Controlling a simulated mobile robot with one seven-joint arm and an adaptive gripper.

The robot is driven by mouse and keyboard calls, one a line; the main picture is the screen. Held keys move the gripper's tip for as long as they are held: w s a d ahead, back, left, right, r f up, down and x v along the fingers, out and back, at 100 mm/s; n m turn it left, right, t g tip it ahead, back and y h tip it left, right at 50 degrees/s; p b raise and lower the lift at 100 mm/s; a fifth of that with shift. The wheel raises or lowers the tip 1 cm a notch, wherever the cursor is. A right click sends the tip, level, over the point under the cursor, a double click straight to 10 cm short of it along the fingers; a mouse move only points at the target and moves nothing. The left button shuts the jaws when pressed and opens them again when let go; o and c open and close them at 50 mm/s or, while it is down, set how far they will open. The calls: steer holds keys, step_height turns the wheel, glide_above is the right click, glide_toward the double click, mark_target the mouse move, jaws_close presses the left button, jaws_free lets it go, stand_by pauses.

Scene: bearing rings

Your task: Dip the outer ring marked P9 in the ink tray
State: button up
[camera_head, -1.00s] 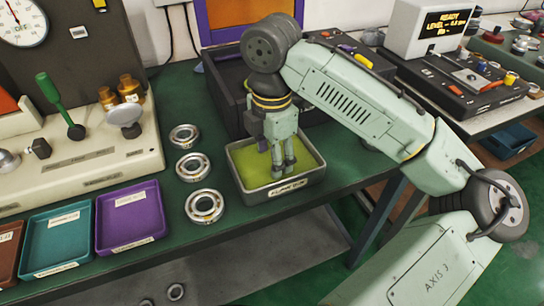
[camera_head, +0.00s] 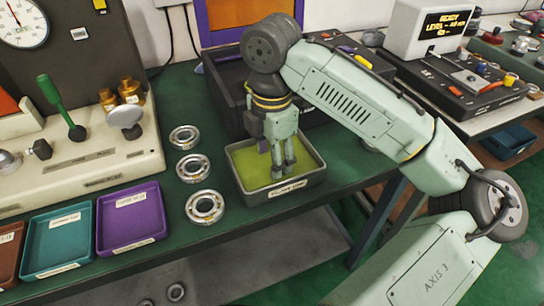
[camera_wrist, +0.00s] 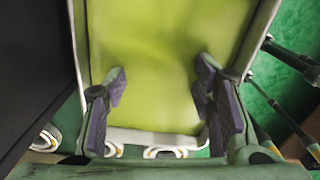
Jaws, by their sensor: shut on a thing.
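The ink tray (camera_head: 322,178) is a grey box with yellow-green ink, standing near the front edge of the green bench. My gripper (camera_head: 284,170) points down inside it, its fingertips at the ink. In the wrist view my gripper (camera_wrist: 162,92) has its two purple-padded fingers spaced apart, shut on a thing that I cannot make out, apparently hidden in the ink. The ink tray (camera_wrist: 265,25) fills most of that view. No outer ring and no P9 mark can be read in either view.
Three bearings stand in a row left of the tray: back (camera_head: 184,137), middle (camera_head: 193,167) and front (camera_head: 205,207). A purple tray (camera_head: 131,236) and a teal tray (camera_head: 57,266) lie further left. A dark bin (camera_head: 225,85) stands close behind the ink tray.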

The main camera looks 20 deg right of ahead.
steer(key=shift+r+p, duration=3.8)
steer(key=shift+r, duration=0.35)
steer(key=shift+f, duration=0.1)
